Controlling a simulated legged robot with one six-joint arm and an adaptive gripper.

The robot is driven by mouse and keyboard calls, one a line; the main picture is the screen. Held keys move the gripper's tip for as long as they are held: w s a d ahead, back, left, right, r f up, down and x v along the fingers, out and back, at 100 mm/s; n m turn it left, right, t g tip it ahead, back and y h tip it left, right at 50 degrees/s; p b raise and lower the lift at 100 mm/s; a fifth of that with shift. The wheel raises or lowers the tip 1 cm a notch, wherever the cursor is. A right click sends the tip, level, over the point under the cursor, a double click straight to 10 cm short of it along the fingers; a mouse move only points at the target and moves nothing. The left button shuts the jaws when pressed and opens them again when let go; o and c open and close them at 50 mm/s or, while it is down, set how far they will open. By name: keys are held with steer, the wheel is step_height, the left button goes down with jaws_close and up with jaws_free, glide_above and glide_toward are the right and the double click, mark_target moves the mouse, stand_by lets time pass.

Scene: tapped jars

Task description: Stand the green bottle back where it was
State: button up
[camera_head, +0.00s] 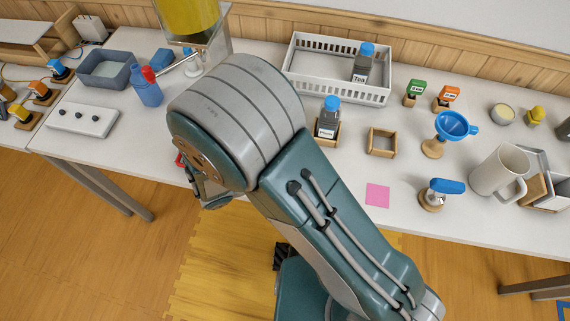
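No green bottle can be made out; my arm covers part of the table and may hide it. A small green tagged item (414,92) stands on a wooden base at the back of the table. An empty square wooden frame (381,143) lies on the table right of my arm. A blue-capped jar (327,122) stands in a similar wooden frame beside it. My gripper (212,196) is mostly hidden behind my arm's big joint, near the table's front edge. Its fingers, and anything in them, cannot be seen clearly.
A white basket (305,90) holds a blue-capped tea jar (363,64). A tank (192,20) with yellow liquid and a tap stands behind my arm. A blue funnel (455,125), a white mug (497,172) and a pink square (377,195) are on the right. A blue bottle (147,90) stands left.

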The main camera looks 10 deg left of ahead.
steer(key=o, duration=1.1)
steer(key=shift+o, duration=0.2)
steer(key=shift+v, duration=4)
steer(key=v, duration=1.2)
steer(key=shift+f, duration=0.15)
